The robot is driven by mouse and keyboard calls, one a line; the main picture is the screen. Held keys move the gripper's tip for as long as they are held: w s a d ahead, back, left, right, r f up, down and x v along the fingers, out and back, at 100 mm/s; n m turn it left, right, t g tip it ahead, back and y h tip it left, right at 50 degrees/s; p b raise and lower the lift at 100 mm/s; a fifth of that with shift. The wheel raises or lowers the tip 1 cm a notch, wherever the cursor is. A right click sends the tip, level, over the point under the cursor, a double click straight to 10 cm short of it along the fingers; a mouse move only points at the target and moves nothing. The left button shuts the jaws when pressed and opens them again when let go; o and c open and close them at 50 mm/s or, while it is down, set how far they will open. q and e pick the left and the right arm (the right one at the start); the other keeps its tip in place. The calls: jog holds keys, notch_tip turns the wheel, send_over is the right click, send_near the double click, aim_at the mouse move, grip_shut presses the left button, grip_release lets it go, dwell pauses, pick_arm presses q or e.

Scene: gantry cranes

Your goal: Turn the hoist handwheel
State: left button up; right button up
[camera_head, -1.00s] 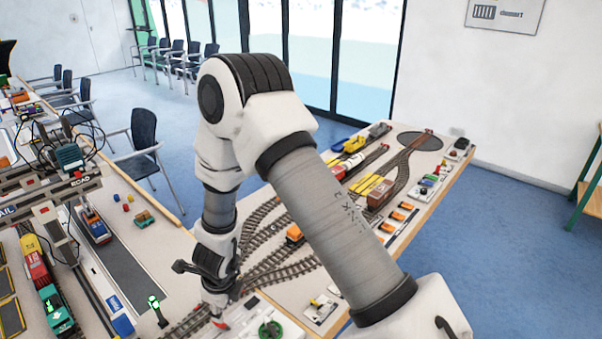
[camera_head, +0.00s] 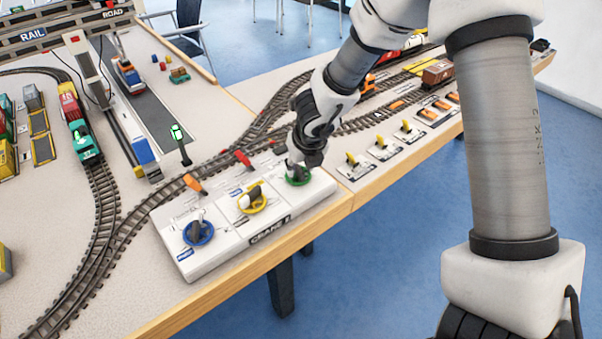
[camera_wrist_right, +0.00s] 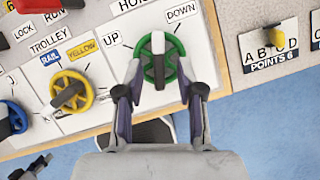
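The hoist handwheel (camera_head: 298,176) is a green wheel at the right end of the white CRANE 1 panel. In the right wrist view the green wheel (camera_wrist_right: 173,69) has a white bar across it and lies between the labels UP and DOWN. My right gripper (camera_head: 304,162) is over the wheel and hides part of it. In the right wrist view the fingers of my right gripper (camera_wrist_right: 159,80) are apart, with tips at opposite sides of the rim. I cannot tell whether they touch it. My left gripper does not show in the head view.
The panel (camera_head: 225,243) also carries a yellow wheel (camera_head: 252,199), a blue wheel (camera_head: 198,232) and small levers. Rail tracks (camera_head: 97,245) run behind and left of it. Points switches (camera_head: 383,147) stand to its right. The table's front edge is close.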

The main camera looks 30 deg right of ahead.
jog(key=shift+w+f, duration=0.3)
jog(key=shift+f, duration=0.3)
jog(key=shift+r, duration=0.1)
jog(key=shift+s, duration=0.1)
jog(key=shift+c, duration=0.3)
grip_shut()
